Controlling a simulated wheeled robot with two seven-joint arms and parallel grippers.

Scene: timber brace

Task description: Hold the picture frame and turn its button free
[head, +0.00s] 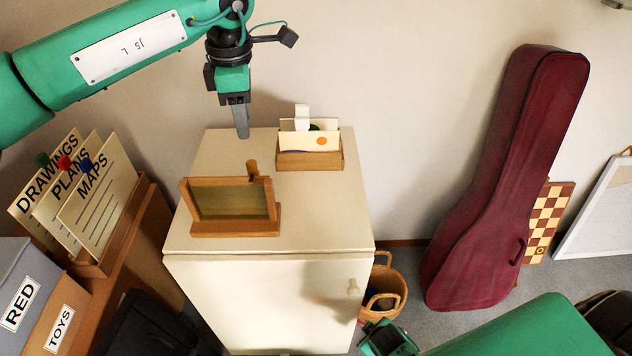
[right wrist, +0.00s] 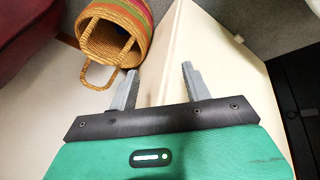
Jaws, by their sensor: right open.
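The wooden picture frame (head: 188,212) stands, leaning back a little, on a wooden base on top of the cream cabinet (head: 310,215). Its button (head: 253,168) is a small brown wooden piece that sticks up at the frame's top right. My left gripper (head: 241,135) points down over the back of the cabinet top, behind the frame and apart from it. Its fingers overlap in this view, so their gap is hidden. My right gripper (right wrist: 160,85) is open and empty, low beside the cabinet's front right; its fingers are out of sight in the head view.
A wooden holder (head: 310,160) with cards stands at the cabinet's back right. A woven basket (head: 385,285) is on the floor beside the cabinet, close to my right gripper. A maroon guitar case (head: 505,180) leans on the wall. A file rack (head: 120,225) stands left. The cabinet's front right top is clear.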

